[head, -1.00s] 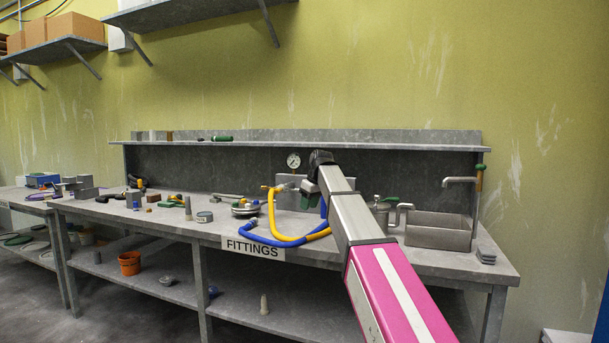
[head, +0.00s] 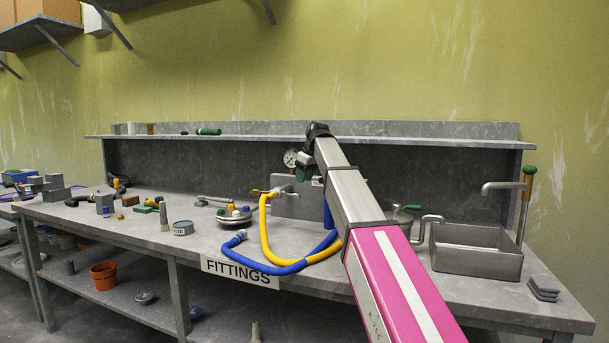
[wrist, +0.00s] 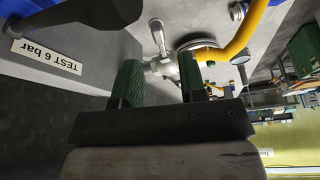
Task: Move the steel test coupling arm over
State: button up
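A steel coupling (wrist: 160,67) with a slim silvery lever arm (wrist: 157,36) shows in the wrist view, beyond the gap between my fingers. I take this lever as the test coupling arm, but cannot be sure. My gripper (wrist: 160,85) has two green-padded fingers, apart, with nothing visibly held between them. Whether a finger touches the coupling cannot be told. In the head view my gripper (head: 305,172) is small and dark, in front of the grey test block (head: 288,207), and my arm hides part of that block. A label reading TEST 6 bar (wrist: 46,56) shows in the wrist view.
A yellow hose (head: 265,235) and a blue hose (head: 262,266) loop over the bench (head: 130,226) near the block. A gauge (head: 290,158) stands above it. A sink (head: 475,262) and tap are at right. Small fittings lie at left. A shelf (head: 250,142) runs behind.

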aim_at(291, 195)
jog(key=shift+w+x, duration=0.1)
jog(key=shift+x, duration=1.9)
jog(key=shift+w+x, duration=0.15)
jog(key=shift+x, duration=1.9)
jog(key=shift+r, duration=0.1)
jog(key=c, duration=0.5)
